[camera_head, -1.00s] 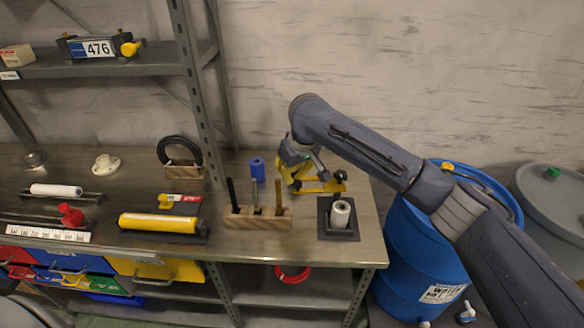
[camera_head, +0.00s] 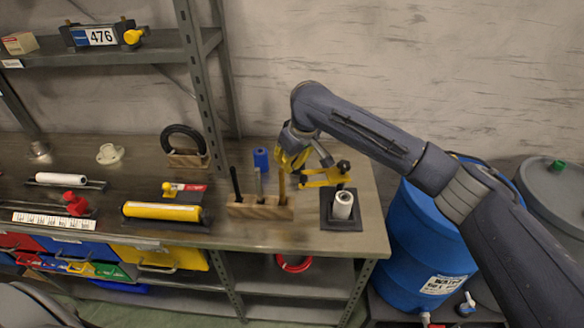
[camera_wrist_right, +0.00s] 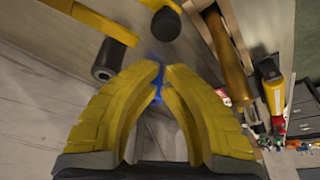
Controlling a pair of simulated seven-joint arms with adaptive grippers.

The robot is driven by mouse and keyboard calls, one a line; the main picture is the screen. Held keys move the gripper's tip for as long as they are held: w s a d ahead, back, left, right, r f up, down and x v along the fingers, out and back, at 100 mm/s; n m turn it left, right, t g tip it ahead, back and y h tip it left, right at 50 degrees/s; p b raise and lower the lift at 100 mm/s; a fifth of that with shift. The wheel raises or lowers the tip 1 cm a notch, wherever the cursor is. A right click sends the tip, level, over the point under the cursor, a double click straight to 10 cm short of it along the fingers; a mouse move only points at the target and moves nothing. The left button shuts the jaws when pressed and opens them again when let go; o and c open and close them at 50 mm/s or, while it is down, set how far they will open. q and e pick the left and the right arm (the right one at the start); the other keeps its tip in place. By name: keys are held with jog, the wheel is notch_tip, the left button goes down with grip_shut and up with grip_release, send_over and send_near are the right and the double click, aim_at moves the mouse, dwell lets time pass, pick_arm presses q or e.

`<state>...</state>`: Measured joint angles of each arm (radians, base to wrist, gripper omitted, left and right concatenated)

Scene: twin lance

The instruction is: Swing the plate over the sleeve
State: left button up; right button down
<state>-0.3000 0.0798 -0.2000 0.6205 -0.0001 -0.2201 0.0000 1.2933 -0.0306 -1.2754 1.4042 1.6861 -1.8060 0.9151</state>
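The yellow plate (camera_head: 322,178) lies behind the white sleeve (camera_head: 343,206), not over it, with a black knob (camera_head: 343,166) near its right end. The sleeve stands upright on a dark square base. My right gripper (camera_head: 280,166) is just left of the plate, pointing down, and seems apart from it. In the right wrist view its yellow fingers (camera_wrist_right: 165,68) nearly meet at the tips, with nothing held between them. That view also shows a round black knob (camera_wrist_right: 165,23), part of a yellow bar (camera_wrist_right: 95,20) and a grey-rimmed sleeve end (camera_wrist_right: 106,60). My left gripper is not in view.
A wooden block (camera_head: 260,209) with upright rods stands left of the sleeve, and a blue cylinder (camera_head: 261,159) stands behind it. A shelf upright (camera_head: 203,95) rises farther left. A blue drum (camera_head: 425,245) stands beyond the bench's right edge.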

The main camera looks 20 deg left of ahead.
jog(key=v, duration=0.9)
jog(key=shift+w+a+r, duration=0.15)
jog(key=shift+a+r, duration=0.2)
jog(key=shift+r, duration=0.1)
jog(key=s+d+f+t+y, duration=0.2)
jog(key=y, duration=0.1)
jog(key=shift+d+m, duration=0.2)
jog(key=shift+m, duration=0.1)
jog(key=shift+w+r, duration=0.15)
jog(key=shift+r, duration=0.2)
jog(key=shift+w+r+t, duration=0.1)
jog(key=shift+w+t, duration=0.05)
jog(key=shift+t, duration=0.15)
